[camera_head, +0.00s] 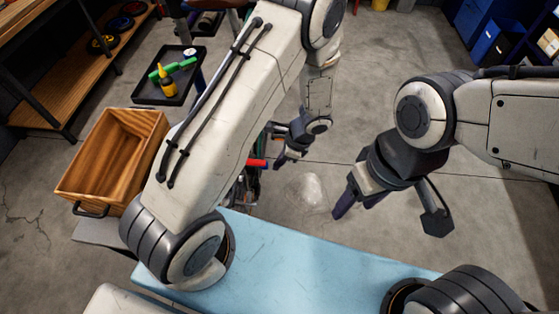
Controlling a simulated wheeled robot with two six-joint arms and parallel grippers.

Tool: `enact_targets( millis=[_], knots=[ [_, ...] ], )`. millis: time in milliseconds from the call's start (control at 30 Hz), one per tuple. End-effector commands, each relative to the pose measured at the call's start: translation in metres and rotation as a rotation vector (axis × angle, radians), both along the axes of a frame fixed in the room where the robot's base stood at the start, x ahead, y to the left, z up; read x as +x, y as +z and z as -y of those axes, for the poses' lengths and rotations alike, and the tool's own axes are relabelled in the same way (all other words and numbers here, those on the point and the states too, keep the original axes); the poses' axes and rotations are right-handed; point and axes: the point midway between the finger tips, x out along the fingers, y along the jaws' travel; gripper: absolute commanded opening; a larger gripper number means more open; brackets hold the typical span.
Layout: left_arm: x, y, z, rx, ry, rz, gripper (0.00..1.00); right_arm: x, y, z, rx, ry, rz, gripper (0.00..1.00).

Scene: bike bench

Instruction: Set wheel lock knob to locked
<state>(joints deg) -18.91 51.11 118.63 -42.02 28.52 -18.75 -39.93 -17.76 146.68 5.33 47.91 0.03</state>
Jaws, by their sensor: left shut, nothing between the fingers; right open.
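I cannot make out the wheel lock knob for certain. A small red piece (257,163) shows just right of my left arm, next to dark, thin parts that look like part of a bike; I cannot tell if it is the knob. Most of that area is hidden behind my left arm. My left gripper (279,163) is shut and empty, close to the right of the red piece and apart from it in the picture. My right gripper (355,208) is open and empty, over bare floor to the right.
A wooden crate (88,184) stands at the left. Behind it a black tray (146,92) holds a yellow bottle (167,84) and a green item (172,69). A wooden shelf unit (78,75) is at the far left, blue cabinets (476,22) at the far right. Floor at centre right is clear.

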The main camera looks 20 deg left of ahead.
Motion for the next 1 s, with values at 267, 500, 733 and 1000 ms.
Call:
enact_targets(
  millis=[267,500,733,1000],
  knots=[
    [0.007,0.037,0.032,-0.007,0.012,0.011,0.00,0.000,0.001,0.000,0.000,0.000,0.000,0.62],
    [0.011,0.078,0.048,-0.007,0.010,0.009,0.00,0.000,-0.004,0.000,0.000,0.000,0.000,0.62],
    [0.011,0.092,0.053,-0.005,0.011,0.004,0.00,0.000,-0.005,0.000,0.000,0.000,0.000,0.62],
    [0.009,0.099,0.055,-0.013,0.023,0.013,0.00,0.000,-0.005,0.000,0.000,0.000,0.000,0.62]
  ],
)
